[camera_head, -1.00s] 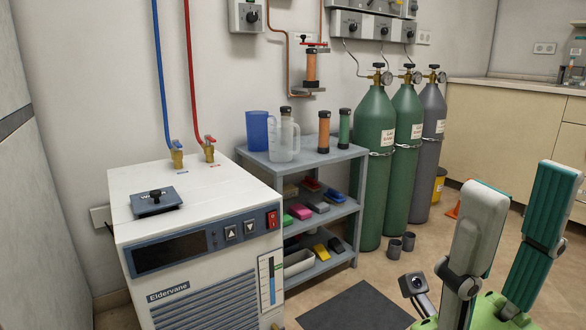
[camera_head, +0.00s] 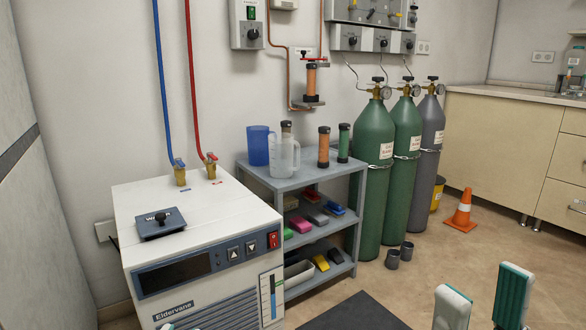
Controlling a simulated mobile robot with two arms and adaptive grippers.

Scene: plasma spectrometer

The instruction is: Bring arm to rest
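My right gripper (camera_head: 483,282) shows at the bottom right, over the floor. Only the upper parts of its two pale and teal fingers are in view; they stand apart with nothing between them. The rest of the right arm is below the picture. A small pale tip at the bottom edge, in front of the white chiller (camera_head: 150,212), seems to be my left gripper; its fingers are too little seen to judge.
A grey shelf (camera_head: 313,180) holds a blue beaker, a jug and cartridges. Gas cylinders (camera_head: 373,185) stand chained by the wall, with two small dark cups (camera_head: 393,259) before them. An orange cone (camera_head: 461,210) stands by the cabinets (camera_head: 500,150). Open floor lies around my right gripper.

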